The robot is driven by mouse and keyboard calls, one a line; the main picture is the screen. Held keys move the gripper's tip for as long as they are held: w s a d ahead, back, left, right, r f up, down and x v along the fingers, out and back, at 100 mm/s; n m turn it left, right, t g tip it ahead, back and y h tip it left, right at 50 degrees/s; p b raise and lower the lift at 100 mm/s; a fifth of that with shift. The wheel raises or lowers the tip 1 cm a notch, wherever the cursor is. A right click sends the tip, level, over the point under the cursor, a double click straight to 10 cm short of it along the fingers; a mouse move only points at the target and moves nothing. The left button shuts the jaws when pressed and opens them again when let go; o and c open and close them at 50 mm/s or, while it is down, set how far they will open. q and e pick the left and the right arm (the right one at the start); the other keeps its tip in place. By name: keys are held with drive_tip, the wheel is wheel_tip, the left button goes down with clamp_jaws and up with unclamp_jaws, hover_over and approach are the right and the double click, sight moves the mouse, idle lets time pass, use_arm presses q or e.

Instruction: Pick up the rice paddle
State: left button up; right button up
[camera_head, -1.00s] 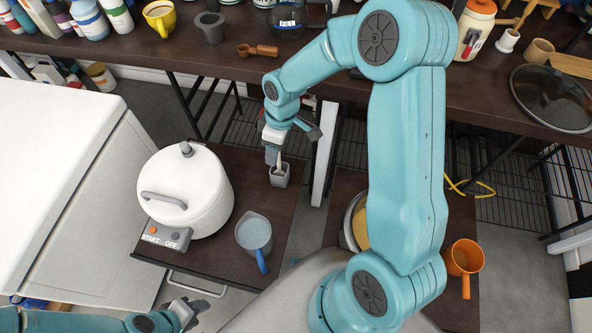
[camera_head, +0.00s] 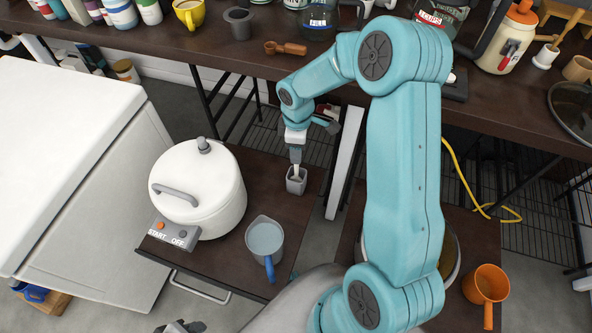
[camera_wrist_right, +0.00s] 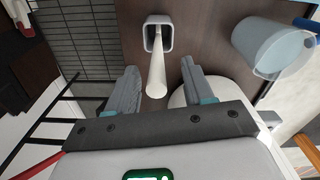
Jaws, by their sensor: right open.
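The rice paddle (camera_wrist_right: 157,76) is white and stands in a small grey square holder (camera_head: 297,186) on the dark cart top. In the head view only a little of it shows below my right gripper (camera_head: 296,160). The holder also shows in the right wrist view (camera_wrist_right: 167,39). There my right gripper (camera_wrist_right: 160,84) is open, with one finger on each side of the paddle's pale upper end. I see a gap on both sides, so the paddle is not clamped. Only the tip of my left gripper (camera_head: 180,327) shows at the bottom edge; its jaws are unclear.
A white rice cooker (camera_head: 200,190) with START and OFF buttons stands left of the holder. A clear measuring cup (camera_head: 265,238) with a blue handle stands in front of it. A cluttered dark shelf (camera_head: 240,60) runs behind. An orange mug (camera_head: 486,284) stands at right.

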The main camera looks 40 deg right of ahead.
hover_over(297, 168)
wheel_tip(297, 168, down, 4)
drive_tip(key=shift+w+d+b, duration=0.3)
drive_tip(key=shift+w, duration=0.15)
clamp_jaws()
